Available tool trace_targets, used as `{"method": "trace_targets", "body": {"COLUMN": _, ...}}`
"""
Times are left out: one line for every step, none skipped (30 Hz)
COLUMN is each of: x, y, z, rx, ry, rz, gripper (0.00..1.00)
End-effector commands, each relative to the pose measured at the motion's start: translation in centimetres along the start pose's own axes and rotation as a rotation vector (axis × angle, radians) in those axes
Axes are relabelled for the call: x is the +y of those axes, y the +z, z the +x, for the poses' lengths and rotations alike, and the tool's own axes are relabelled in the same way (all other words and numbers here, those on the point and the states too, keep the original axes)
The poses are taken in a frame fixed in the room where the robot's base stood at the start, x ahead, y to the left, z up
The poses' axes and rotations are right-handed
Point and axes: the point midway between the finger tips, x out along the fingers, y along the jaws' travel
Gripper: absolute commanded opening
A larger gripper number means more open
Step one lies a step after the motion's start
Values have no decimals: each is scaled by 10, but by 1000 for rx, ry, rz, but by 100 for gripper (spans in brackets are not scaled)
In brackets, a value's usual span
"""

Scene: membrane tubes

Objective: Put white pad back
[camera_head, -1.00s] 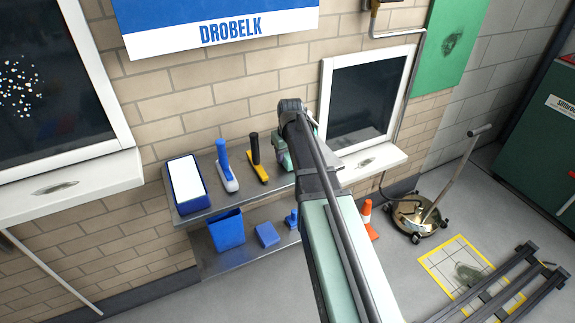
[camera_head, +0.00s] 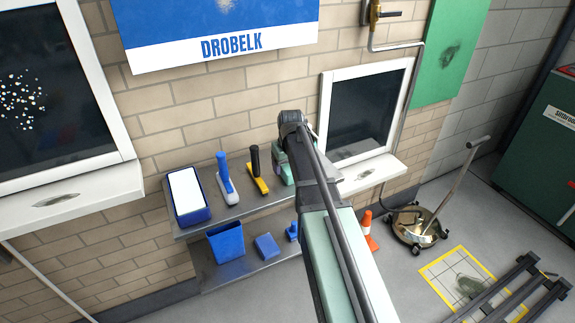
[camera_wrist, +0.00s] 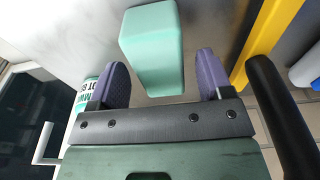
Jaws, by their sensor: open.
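A white flat slab (camera_head: 186,191) lies in a blue tray (camera_head: 196,217) at the left end of the upper shelf. Beside it stands a blue-handled tool with a pale foot (camera_head: 229,192); I cannot tell which of these the task calls the white pad. My gripper (camera_wrist: 164,76) is open in the wrist view, its two purple fingers apart. A mint-green block (camera_wrist: 152,45) lies ahead of and between the fingers, with visible gaps on both sides. In the head view my arm hides most of the gripper at the shelf's right end.
A yellow tool (camera_head: 258,180) with a black handle stands close to my gripper; its black handle (camera_wrist: 275,95) is near the right finger. A blue bin (camera_head: 227,244) and blue block (camera_head: 267,246) are on the lower shelf. A window sill (camera_head: 370,174) juts out at right.

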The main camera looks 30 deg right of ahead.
Motion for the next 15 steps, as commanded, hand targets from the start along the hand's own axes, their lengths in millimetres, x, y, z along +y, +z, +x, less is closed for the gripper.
{"method": "trace_targets", "body": {"x": 0, "y": -1, "z": -20, "rx": 0, "ry": 0, "rz": 0, "gripper": 73}}
{"method": "trace_targets", "body": {"x": 0, "y": -1, "z": -28, "rx": 0, "ry": 0, "rz": 0, "gripper": 73}}
{"method": "trace_targets", "body": {"x": 0, "y": -1, "z": -39, "rx": 0, "ry": 0, "rz": 0, "gripper": 73}}
{"method": "trace_targets", "body": {"x": 0, "y": -1, "z": -48, "rx": 0, "ry": 0, "rz": 0, "gripper": 73}}
{"method": "trace_targets", "body": {"x": 0, "y": -1, "z": -56, "rx": 0, "ry": 0, "rz": 0, "gripper": 73}}
{"method": "trace_targets", "body": {"x": 0, "y": -1, "z": -67, "rx": 0, "ry": 0, "rz": 0, "gripper": 73}}
{"method": "trace_targets", "body": {"x": 0, "y": -1, "z": -76, "rx": 0, "ry": 0, "rz": 0, "gripper": 73}}
{"method": "trace_targets", "body": {"x": 0, "y": -1, "z": -83, "rx": 0, "ry": 0, "rz": 0, "gripper": 73}}
{"method": "trace_targets", "body": {"x": 0, "y": -1, "z": -92, "rx": 0, "ry": 0, "rz": 0, "gripper": 73}}
{"method": "trace_targets", "body": {"x": 0, "y": -1, "z": -98, "rx": 0, "ry": 0, "rz": 0, "gripper": 73}}
{"method": "trace_targets", "body": {"x": 0, "y": -1, "z": -102, "rx": 0, "ry": 0, "rz": 0, "gripper": 73}}
{"method": "trace_targets", "body": {"x": 0, "y": -1, "z": -106, "rx": 0, "ry": 0, "rz": 0, "gripper": 73}}
{"method": "trace_targets", "body": {"x": 0, "y": -1, "z": -108, "rx": 0, "ry": 0, "rz": 0, "gripper": 73}}
{"method": "trace_targets", "body": {"x": 0, "y": -1, "z": -110, "rx": 0, "ry": 0, "rz": 0, "gripper": 73}}
{"method": "trace_targets", "body": {"x": 0, "y": 0, "z": -110, "rx": 0, "ry": 0, "rz": 0, "gripper": 73}}
